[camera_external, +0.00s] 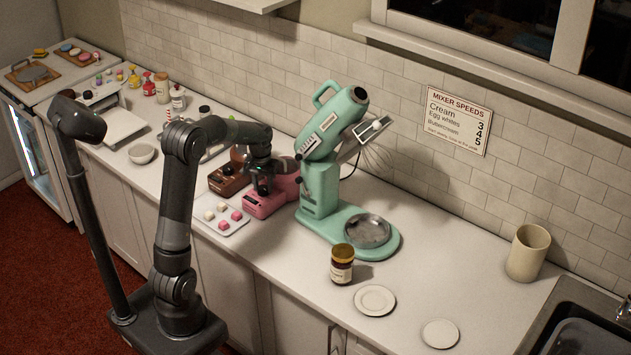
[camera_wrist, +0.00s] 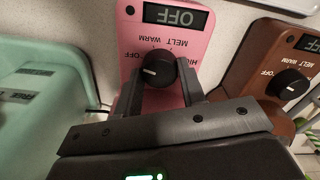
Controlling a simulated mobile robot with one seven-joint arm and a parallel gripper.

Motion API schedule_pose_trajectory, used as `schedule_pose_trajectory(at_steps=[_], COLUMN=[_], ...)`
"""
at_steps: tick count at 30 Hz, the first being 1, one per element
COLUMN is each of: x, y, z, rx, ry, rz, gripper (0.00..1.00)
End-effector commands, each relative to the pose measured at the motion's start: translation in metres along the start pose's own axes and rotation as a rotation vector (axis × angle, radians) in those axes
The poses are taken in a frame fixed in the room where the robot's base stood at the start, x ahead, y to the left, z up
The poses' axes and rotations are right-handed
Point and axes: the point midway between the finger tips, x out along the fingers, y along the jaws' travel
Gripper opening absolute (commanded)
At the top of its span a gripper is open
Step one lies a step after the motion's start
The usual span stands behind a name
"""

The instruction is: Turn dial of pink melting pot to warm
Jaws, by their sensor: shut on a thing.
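The pink melting pot (camera_external: 262,204) stands on the counter left of the mixer, partly hidden by my arm. Its pink front panel (camera_wrist: 197,50) fills the upper middle of the wrist view. Its display (camera_wrist: 175,15) reads OFF. Its black dial (camera_wrist: 158,68) has a white mark pointing left in that view, with OFF, MELT, WARM and a partly hidden HIGH label around it. My gripper (camera_wrist: 160,76) has a finger on each side of the dial and is shut on it. In the external view my gripper (camera_external: 262,184) is at the pot's front.
A brown melting pot (camera_external: 229,180) stands close on the left; in the wrist view its dial (camera_wrist: 288,83) is at right. The green mixer (camera_external: 321,185) stands close on the other side. A tray (camera_external: 207,226) of pink and white cubes lies in front.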

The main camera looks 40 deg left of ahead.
Motion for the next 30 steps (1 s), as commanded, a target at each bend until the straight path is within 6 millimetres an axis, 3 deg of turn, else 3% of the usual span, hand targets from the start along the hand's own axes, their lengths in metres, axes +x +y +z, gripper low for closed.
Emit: schedule_pose_trajectory(at_steps=[11, 30], x=[-0.0004, -0.0006], y=[-0.0001, -0.0001], z=[-0.0002, -0.0003], rx=[0.133, 0.669], ry=[0.001, 0.001], rz=[0.000, -0.001], gripper=[0.14, 0.14])
